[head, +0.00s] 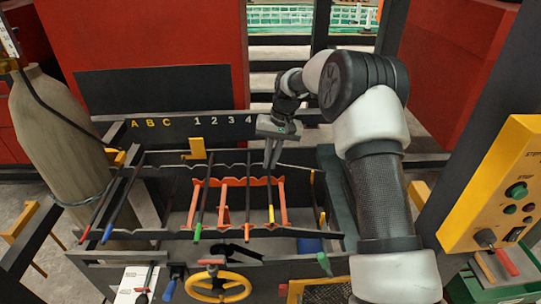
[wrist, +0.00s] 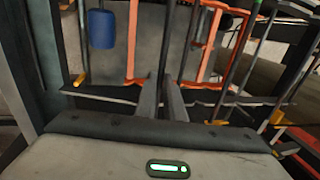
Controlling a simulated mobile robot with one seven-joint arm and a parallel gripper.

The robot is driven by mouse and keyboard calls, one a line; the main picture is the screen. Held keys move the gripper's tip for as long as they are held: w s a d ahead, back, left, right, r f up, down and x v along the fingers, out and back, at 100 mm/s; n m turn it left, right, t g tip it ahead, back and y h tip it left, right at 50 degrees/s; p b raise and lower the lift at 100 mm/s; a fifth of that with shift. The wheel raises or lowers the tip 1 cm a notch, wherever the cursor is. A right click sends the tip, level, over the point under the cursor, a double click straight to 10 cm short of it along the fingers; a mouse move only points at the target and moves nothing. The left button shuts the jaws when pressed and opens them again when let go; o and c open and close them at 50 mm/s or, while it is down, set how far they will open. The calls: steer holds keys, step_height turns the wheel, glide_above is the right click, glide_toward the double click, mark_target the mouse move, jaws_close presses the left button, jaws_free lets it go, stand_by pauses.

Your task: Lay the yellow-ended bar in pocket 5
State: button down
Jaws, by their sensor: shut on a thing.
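The yellow-ended bar (head: 270,196) runs front to back over the rack, its yellow end near the front rail (head: 150,234). My gripper (head: 272,163) points down at the rear part of this bar and is shut on it. In the wrist view the fingertips (wrist: 162,82) close around a dark bar (wrist: 168,40), whose far end leaves the top of the picture. Digits 1 to 4 show on the back plate (head: 222,121). My gripper and wrist cover the place right of 4, so pocket 5's label is hidden. I cannot tell whether the bar touches the rails.
A green-ended bar (head: 200,210) and an orange-ended bar (head: 248,205) lie left of the held bar. Red-ended (head: 100,208) and blue-ended (head: 121,208) bars lie far left. An orange stand (head: 283,203) is below. A gas cylinder (head: 55,135) and yellow control panel (head: 500,190) flank the rack.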

steer(key=d+b+x, duration=0.1)
steer(key=b+x, duration=0.3)
steer(key=x, duration=0.3)
steer(key=shift+d+f, duration=0.25)
steer(key=shift+f, duration=0.05)
stand_by(0.3)
steer(key=c, duration=1.8)
jaws_free()
steer(key=shift+o, duration=0.2)
steer(key=v, duration=1.7)
steer(key=shift+r, duration=0.25)
